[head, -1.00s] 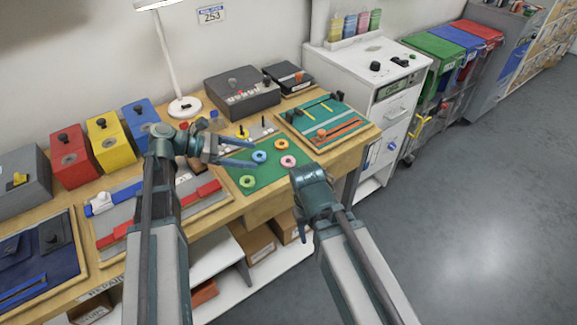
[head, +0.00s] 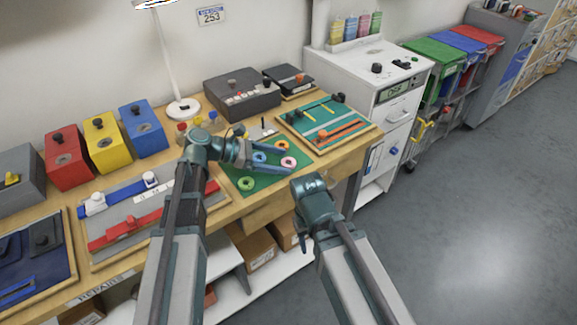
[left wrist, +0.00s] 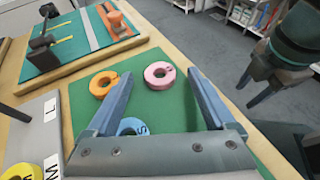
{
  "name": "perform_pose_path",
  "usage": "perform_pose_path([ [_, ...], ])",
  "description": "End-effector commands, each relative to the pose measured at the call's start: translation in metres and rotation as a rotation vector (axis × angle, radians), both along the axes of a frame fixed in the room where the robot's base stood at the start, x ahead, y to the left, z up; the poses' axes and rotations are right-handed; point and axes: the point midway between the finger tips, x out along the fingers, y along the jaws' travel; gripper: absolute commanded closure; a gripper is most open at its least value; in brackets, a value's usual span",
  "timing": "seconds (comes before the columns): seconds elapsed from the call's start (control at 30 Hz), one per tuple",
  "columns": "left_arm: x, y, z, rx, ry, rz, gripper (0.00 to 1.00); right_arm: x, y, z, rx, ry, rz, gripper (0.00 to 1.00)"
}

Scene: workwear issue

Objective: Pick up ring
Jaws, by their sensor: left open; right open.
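Several rings lie on a green mat (head: 268,180): a pink ring (head: 289,162), an orange ring (head: 281,145), a blue ring (head: 259,157) and a green ring (head: 246,184). My left gripper (head: 286,161) is open and empty above the mat, its fingers reaching toward the pink ring. In the left wrist view the pink ring (left wrist: 160,76) appears between the fingertips. The orange ring (left wrist: 104,84) is just left of the fingers, and the blue ring (left wrist: 132,127) is partly hidden by the gripper. My right gripper (left wrist: 246,95) is open and empty, off the bench's front edge.
A teal board (head: 325,124) with tools lies right of the mat, and a grey tray (head: 150,205) with red parts lies left. A dark grey control box (head: 240,93) stands behind. Open floor (head: 470,200) lies to the right.

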Motion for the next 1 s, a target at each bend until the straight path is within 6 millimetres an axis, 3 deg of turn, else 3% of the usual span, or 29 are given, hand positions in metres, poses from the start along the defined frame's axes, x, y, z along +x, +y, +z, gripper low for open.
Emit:
perform_pose_path([
  [0.23,0.0006,-0.0030,-0.0008,0.000,0.000,0.000,0.14,0.0000,0.0000,-0.0008,0.000,0.000,0.000,0.50],
  [0.7,0.0005,-0.0026,-0.0009,0.000,0.000,0.000,0.98,0.0000,0.0000,-0.0008,0.000,0.000,0.000,0.50],
  [1.0,0.0005,-0.0026,0.0009,0.000,0.000,0.000,1.00,0.0001,0.0000,0.0008,0.000,0.000,0.000,0.50],
])
